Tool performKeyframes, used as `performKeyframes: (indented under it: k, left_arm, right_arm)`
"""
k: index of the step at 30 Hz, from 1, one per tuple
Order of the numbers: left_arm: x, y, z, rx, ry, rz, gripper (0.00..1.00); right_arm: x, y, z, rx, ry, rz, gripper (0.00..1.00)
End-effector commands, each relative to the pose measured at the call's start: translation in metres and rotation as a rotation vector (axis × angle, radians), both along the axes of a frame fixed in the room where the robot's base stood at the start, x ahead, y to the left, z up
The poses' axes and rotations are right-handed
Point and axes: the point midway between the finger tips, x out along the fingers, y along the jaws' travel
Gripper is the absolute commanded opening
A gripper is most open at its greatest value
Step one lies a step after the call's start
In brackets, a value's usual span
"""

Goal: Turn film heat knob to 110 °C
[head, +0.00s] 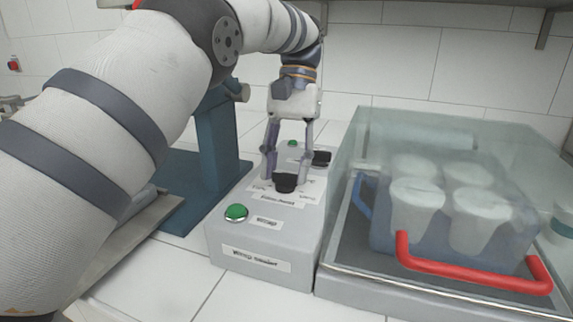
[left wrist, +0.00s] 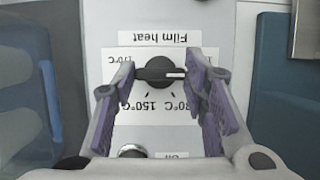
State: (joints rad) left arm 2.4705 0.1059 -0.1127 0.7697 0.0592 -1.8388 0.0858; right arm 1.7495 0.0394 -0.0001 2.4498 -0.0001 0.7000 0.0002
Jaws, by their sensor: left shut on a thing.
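The film heat knob (head: 286,184) is black and sits on top of the grey sealer box (head: 225,243). In the left wrist view the knob (left wrist: 155,72) lies across the picture below the upside-down "Film heat" label (left wrist: 160,39). Its white mark points right, toward a label mostly hidden behind a finger. The 150 °C label (left wrist: 150,108) and part of another label are readable nearer the wrist. My left gripper (head: 284,177) reaches down from above with a finger on each side of the knob and is shut on it. My right gripper is not in view.
A green button (head: 236,212) is at the box's near end. Another black knob (head: 321,158) and a green button (head: 292,143) are farther back. A clear cover with a red handle (head: 475,275) encloses cups in a blue crate on the right. A blue stand (head: 213,135) is left.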

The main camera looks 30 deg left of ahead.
Motion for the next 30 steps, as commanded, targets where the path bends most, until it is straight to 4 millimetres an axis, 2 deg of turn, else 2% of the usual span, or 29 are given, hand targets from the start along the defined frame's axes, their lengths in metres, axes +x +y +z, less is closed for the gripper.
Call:
performKeyframes:
  k: [14, 15, 17, 30]
  left_arm:
    - [-0.0005, 0.0, -0.002, 0.0, 0.005, 0.014, 0.12]
    - [-0.0005, 0.0, -0.002, 0.0, 0.005, 0.014, 0.44]
    - [-0.0005, 0.0, -0.0019, 0.0, 0.005, 0.014, 0.58]
    - [-0.0001, 0.0, -0.0004, 0.0, 0.001, 0.011, 0.6]
  right_arm:
    - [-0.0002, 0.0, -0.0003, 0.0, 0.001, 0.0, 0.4]
    - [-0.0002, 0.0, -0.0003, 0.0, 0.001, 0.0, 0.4]
    - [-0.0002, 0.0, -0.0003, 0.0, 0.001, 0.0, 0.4]
    - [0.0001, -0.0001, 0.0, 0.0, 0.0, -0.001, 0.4]
